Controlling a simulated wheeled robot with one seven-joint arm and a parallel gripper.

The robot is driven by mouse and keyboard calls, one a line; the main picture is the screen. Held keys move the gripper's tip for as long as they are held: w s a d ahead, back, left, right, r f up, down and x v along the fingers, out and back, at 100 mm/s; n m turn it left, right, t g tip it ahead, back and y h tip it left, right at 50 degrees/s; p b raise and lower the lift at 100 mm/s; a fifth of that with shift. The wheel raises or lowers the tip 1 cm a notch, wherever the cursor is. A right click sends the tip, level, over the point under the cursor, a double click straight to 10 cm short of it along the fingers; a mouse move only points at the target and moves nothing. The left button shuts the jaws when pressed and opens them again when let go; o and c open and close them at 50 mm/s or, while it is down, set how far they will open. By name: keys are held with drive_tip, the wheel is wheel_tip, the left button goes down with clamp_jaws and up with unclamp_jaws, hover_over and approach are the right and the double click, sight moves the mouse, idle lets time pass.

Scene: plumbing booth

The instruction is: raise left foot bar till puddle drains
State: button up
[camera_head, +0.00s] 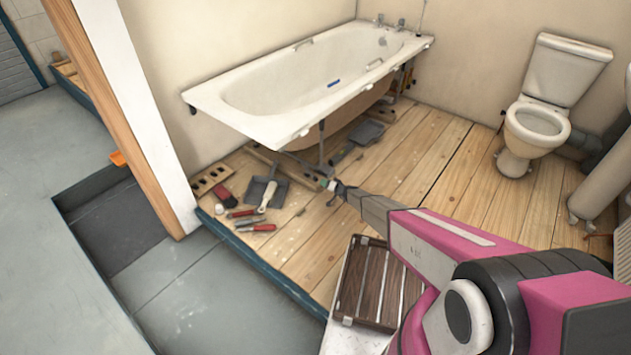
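A white bathtub (240,105) stands along the back wall on a raised wooden floor. A small blue patch (334,83) lies on its inside bottom, toward the near side; I take it for the puddle. Under the tub's near end a thin dark upright leg (321,143) runs down to a dark foot bar low at the boards, partly hidden in shadow and clutter. My gripper (331,187) reaches in from the right, low over the boards just in front of this foot. Its fingers are too small to show whether they are open or touch the bar.
A slatted wooden crate (380,285) sits below my arm. A toilet (538,122) stands at right.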

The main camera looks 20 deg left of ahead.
sight(316, 179)
drive_tip(key=x, duration=0.8)
drive_tip(key=shift+w+a, duration=0.2)
drive_tip(key=shift+a, duration=0.05)
clamp_jaws()
drive_tip(key=shift+d, duration=0.15)
